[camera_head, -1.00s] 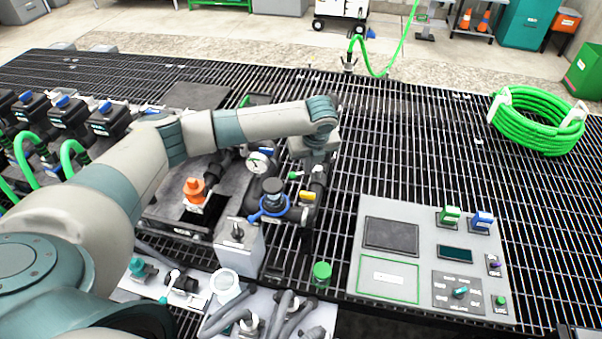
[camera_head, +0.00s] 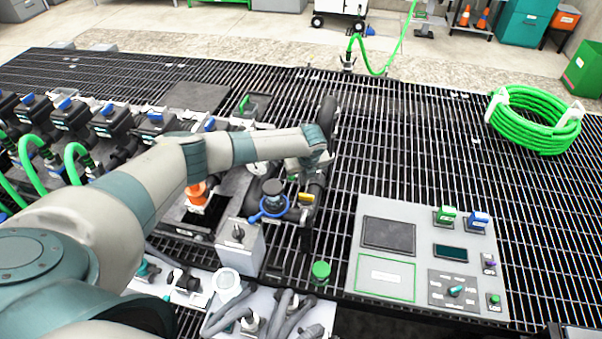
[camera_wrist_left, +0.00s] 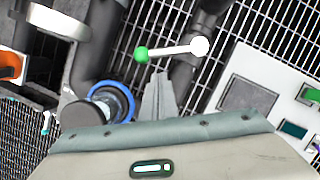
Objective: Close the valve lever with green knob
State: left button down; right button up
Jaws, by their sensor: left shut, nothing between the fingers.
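The valve lever (camera_wrist_left: 172,50) is a white rod on a dark pipe in the left wrist view. Its green knob (camera_wrist_left: 141,54) is at the left end, and a round white hub (camera_wrist_left: 200,46) is at the right end. The rod lies across the pipe. My left gripper (camera_wrist_left: 158,80) is shut and empty, with its tips just below the rod in that view, near the knob. I cannot tell whether they touch. In the head view my left gripper (camera_head: 304,174) is down at the pipes, and my wrist hides the lever.
A blue ring valve (camera_head: 269,207) and a yellow part (camera_head: 306,197) sit close by on the pipes. An orange-topped part (camera_head: 196,190) stands to the left. A grey control panel (camera_head: 345,279) is on the right. The grating (camera_head: 420,140) behind it is mostly clear.

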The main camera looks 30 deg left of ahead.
pick_arm(q)
jog(key=shift+w+a+f, duration=0.25)
jog(key=shift+w+a, duration=0.5)
pick_arm(e)
jog(key=shift+a+r, duration=0.3)
jog(key=shift+r, duration=0.05)
jog(key=shift+s+f, duration=0.1)
